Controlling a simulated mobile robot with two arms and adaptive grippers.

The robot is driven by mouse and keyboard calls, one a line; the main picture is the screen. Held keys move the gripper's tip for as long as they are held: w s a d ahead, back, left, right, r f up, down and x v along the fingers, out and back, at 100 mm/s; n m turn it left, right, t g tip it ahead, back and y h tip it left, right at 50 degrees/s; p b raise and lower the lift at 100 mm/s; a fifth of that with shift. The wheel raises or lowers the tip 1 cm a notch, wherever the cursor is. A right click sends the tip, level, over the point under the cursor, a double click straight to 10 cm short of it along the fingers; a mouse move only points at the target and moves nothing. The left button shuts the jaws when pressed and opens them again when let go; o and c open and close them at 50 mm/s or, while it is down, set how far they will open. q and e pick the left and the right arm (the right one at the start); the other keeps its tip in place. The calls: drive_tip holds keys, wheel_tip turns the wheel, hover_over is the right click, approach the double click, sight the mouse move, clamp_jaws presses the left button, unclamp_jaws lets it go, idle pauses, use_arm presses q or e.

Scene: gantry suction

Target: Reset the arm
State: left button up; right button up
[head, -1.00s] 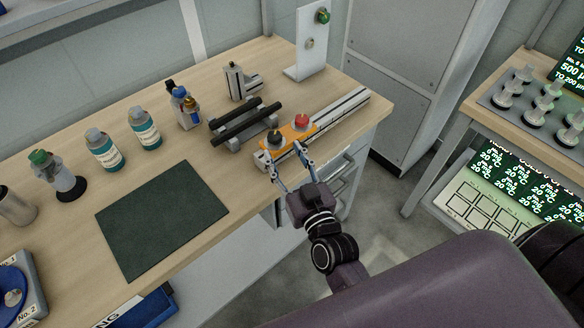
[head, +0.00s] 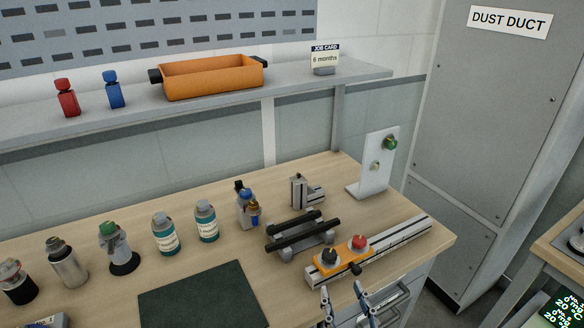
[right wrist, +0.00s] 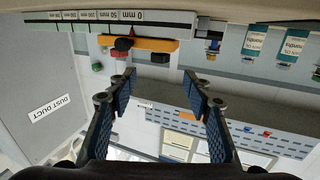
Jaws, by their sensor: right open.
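My right gripper (head: 342,289) is at the bottom edge of the head view, in front of the bench's front edge, with only its blue-and-grey fingers showing. In the right wrist view the same gripper (right wrist: 160,76) has its fingers wide apart with nothing between them. The orange carriage (head: 331,269) with a black knob (head: 329,256) and a red knob (head: 358,243) sits on the grey rail (head: 405,237). The carriage also shows beyond the fingertips in the upside-down right wrist view (right wrist: 155,45), clear of them. My left gripper is out of view.
Black bars on a stand (head: 303,231) lie behind the carriage. A white upright plate with a green button (head: 390,143) stands at the right. Several bottles and a dark mat (head: 203,297) are to the left. An orange bin (head: 212,79) is on the shelf above.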

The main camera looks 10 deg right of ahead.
drive_tip(key=s+a+f+n+g+y, duration=0.25)
drive_tip(key=s+f+g, duration=0.25)
drive_tip(key=f+g, duration=0.25)
drive_tip(key=s+d+f+g+h, duration=0.1)
drive_tip(key=s+d+f+g, duration=0.15)
drive_tip(key=s, duration=0.45)
drive_tip(key=s+d+f+g+h, duration=0.2)
drive_tip(key=s+d+g, duration=0.15)
drive_tip(key=s, duration=0.35)
wheel_tip(320, 180, down, 27)
drive_tip(key=s+g, duration=0.2)
drive_tip(key=s, duration=0.1)
drive_tip(key=s+d+f+g, duration=0.1)
drive_tip(key=s+d+f, duration=0.1)
drive_tip(key=s+f, duration=1.3)
drive_tip(key=shift+s+d+f, duration=0.3)
drive_tip(key=shift+s+d, duration=0.05)
drive_tip(key=shift+s, duration=0.5)
drive_tip(key=shift+g, duration=0.25)
